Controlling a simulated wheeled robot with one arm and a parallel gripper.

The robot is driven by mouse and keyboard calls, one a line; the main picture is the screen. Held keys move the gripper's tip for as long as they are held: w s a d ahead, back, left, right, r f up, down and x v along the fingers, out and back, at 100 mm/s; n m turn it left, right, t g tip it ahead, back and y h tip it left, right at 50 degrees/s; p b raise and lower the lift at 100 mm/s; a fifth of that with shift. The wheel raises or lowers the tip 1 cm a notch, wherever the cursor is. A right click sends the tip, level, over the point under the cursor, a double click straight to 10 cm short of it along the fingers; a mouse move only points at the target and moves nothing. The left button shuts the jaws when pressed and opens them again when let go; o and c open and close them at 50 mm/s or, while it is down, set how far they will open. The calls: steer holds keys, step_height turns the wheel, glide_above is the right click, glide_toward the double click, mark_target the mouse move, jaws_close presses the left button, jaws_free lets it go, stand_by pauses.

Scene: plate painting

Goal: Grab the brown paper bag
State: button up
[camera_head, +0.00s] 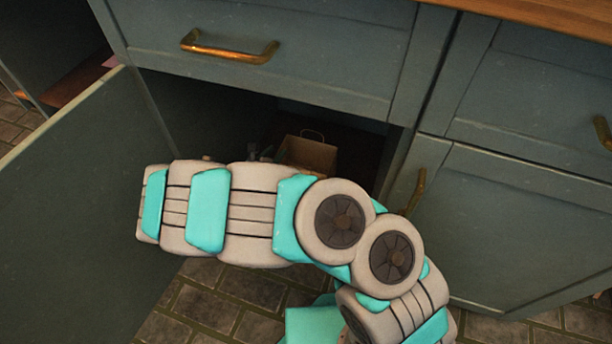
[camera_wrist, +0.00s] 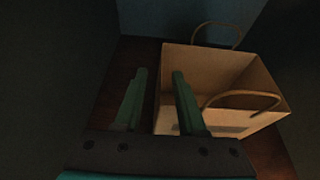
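The brown paper bag (camera_head: 307,154) stands upright inside the open lower cabinet, its top open and a handle showing. In the wrist view the bag (camera_wrist: 215,68) is on the right, with two looped handles, one at the back and one at the front. My gripper (camera_wrist: 159,73) is open, its two green fingers spread. The left finger is left of the bag. The right finger overlaps the bag's opening, so the bag's left edge shows between the fingers. I cannot tell how deep the fingers reach. In the head view my arm hides the bag's lower part.
The cabinet door (camera_head: 75,205) stands open on the left. A closed drawer with a brass handle (camera_head: 229,48) is above the opening, and a closed cabinet door (camera_head: 520,230) is to the right. The cabinet interior is dark, with a blue-grey wall behind the bag.

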mark_target(281, 149)
steer(key=x, duration=0.4)
steer(key=shift+d+f, duration=0.1)
steer(key=shift+f, duration=0.15)
jaws_close()
stand_by(1.2)
